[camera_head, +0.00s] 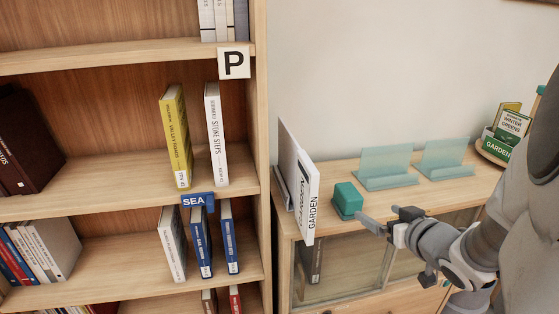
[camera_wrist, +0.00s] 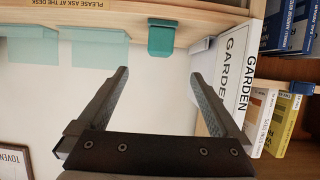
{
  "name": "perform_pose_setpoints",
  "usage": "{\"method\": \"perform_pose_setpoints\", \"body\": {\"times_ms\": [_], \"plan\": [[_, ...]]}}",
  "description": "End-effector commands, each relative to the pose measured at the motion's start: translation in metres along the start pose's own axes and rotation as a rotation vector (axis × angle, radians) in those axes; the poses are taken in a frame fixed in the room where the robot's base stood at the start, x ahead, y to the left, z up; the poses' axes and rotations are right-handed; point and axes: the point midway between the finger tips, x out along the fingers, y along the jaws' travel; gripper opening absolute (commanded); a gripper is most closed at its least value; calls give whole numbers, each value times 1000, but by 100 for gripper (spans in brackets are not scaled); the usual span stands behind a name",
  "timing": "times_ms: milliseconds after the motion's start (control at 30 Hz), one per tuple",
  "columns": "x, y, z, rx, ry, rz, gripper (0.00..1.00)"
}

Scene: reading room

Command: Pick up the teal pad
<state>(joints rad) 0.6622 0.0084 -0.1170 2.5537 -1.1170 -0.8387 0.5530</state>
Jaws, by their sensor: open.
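The teal pad (camera_head: 347,200) is a small block on the light wooden cabinet top, near its front left part. It also shows in the wrist view (camera_wrist: 161,40), ahead of the fingers and roughly between their lines. My gripper (camera_head: 377,217) is just right of the pad and in front of it in the head view, apparently close to it. In the wrist view my gripper (camera_wrist: 159,74) has its two fingers wide apart with nothing between them. Whether a finger touches the pad, I cannot tell.
A white upright GARDEN board (camera_head: 307,195) stands left of the pad. Two translucent teal stands (camera_head: 388,168) (camera_head: 445,158) are behind and right. A round tray with GARDEN packets (camera_head: 497,150) is at the far right. A tall bookcase (camera_head: 258,120) borders the left.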

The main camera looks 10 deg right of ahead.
Motion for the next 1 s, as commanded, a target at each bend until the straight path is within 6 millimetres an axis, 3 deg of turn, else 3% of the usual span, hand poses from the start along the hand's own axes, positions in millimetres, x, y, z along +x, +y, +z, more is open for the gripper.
{"method": "perform_pose_setpoints", "body": {"times_ms": [233, 600, 1000], "plan": [[26, -3, 2, 11, -5, -11, 100], [105, -3, 4, 7, -2, -8, 100], [142, -1, 6, 8, -3, -7, 100]]}}
